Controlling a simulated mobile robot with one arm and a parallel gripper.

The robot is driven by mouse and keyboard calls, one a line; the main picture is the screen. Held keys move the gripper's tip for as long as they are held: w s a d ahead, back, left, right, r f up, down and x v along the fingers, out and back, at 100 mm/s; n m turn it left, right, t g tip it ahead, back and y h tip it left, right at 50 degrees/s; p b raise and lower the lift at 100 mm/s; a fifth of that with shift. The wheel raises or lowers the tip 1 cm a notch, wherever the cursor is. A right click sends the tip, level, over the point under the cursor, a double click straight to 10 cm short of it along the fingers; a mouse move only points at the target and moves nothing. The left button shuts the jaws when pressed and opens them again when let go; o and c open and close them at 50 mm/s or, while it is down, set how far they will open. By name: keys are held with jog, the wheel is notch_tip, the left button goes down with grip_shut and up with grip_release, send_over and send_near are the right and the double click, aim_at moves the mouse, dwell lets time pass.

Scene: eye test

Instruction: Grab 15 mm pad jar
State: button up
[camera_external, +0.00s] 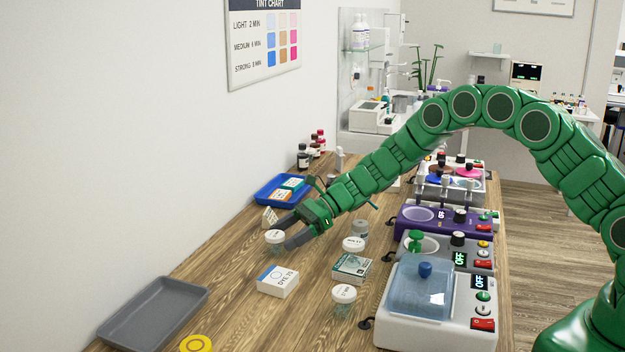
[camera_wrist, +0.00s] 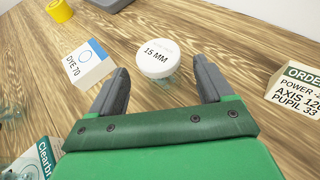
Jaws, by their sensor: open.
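The 15 mm pad jar shows in the wrist view as a round white lid (camera_wrist: 157,58) with "15 MM" on it. It lies just ahead of and between my open fingertips (camera_wrist: 160,68), with bare table showing on both sides of it. In the external view the white-lidded jar (camera_external: 275,236) stands on the wooden table at the tips of my gripper (camera_external: 282,234). Most of its body is hidden below the lid and by the fingers. I cannot tell whether a finger touches it; nothing is held.
Two other white-lidded jars (camera_external: 354,243) (camera_external: 344,293) stand to the right. A grey tray (camera_external: 150,312), a yellow roll (camera_external: 195,344) and a blue tray (camera_external: 262,195) lie farther off.

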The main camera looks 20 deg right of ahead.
jog(key=shift+a+f, duration=0.2)
jog(key=shift+a, duration=0.5)
jog(key=c, duration=1.1)
